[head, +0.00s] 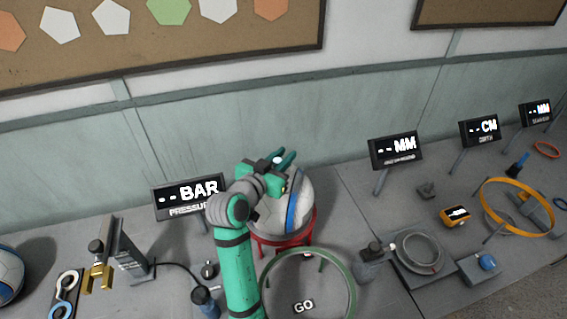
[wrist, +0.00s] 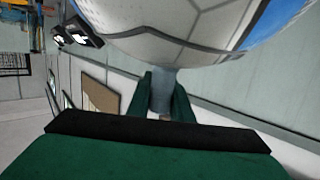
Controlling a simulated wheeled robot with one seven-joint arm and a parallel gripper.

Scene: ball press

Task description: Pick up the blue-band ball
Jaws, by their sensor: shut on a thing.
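The blue-band ball (head: 298,205) is white-grey with a blue stripe. It is in or just above a red ring stand (head: 301,236); I cannot tell whether it touches. My gripper (head: 281,162) is at the top of the ball, its fingers shut on a small grey part there. In the wrist view the ball (wrist: 185,25) fills the top, and the green fingers of my gripper (wrist: 163,92) close around the grey part at its edge. My arm hides the ball's left side in the head view.
A BAR display (head: 190,196) stands left of the ball. A green hoop (head: 352,290) is in front, beside a GO label (head: 304,307). A second ball (head: 8,275) sits at far left. An orange hoop (head: 484,206) and a grey ring device (head: 420,254) are to the right.

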